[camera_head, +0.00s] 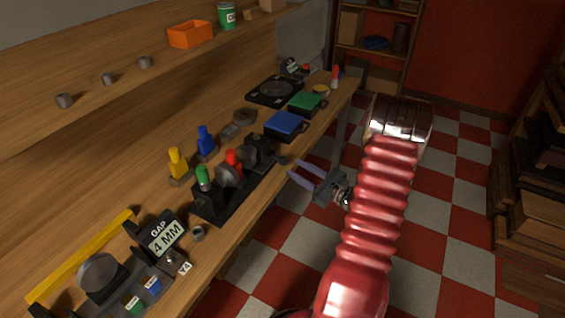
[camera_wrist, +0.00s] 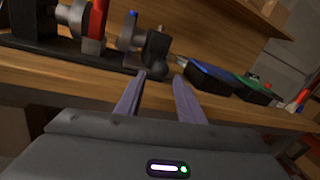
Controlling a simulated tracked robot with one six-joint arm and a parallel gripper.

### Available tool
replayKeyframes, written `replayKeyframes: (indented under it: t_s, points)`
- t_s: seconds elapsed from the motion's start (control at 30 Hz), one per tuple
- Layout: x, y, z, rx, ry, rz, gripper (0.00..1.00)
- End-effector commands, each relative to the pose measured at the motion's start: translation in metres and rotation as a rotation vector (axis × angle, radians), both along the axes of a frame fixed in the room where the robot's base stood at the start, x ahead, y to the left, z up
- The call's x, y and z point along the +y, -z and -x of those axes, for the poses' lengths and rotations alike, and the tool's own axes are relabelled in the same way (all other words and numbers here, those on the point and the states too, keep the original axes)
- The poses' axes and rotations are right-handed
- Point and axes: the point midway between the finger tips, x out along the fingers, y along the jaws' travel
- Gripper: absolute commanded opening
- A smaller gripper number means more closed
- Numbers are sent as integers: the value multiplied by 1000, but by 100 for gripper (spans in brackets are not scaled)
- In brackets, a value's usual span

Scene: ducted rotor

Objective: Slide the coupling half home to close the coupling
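The coupling rig sits on a black base (camera_head: 218,207) near the bench's front edge. One grey disc-shaped coupling half (camera_head: 229,175) stands beside a red-topped part (camera_head: 233,157). Another grey round half (camera_head: 252,152) stands farther right along the rig; in the wrist view this half (camera_wrist: 127,33) has a blue mark on top. A gap shows between it and the red-marked part (camera_wrist: 97,20). A dark rounded block (camera_wrist: 156,48) adjoins it on the right. My gripper (camera_head: 293,169) is open and empty, off the bench's front edge. Its fingers (camera_wrist: 160,77) point towards the rig without touching it.
A blue tray (camera_head: 285,125) and green tray (camera_head: 306,102) lie to the right. The floor before the bench is clear.

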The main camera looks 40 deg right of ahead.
Motion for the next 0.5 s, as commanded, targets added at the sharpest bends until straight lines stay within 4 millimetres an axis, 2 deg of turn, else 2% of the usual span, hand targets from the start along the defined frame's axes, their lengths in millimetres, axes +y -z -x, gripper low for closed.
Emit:
replayKeyframes:
  t_s: [0.3, 0.5]
  points:
    - [9, 0, -48, 0, -4, 0, 35]
    - [11, 0, -67, 0, -2, 0, 35]
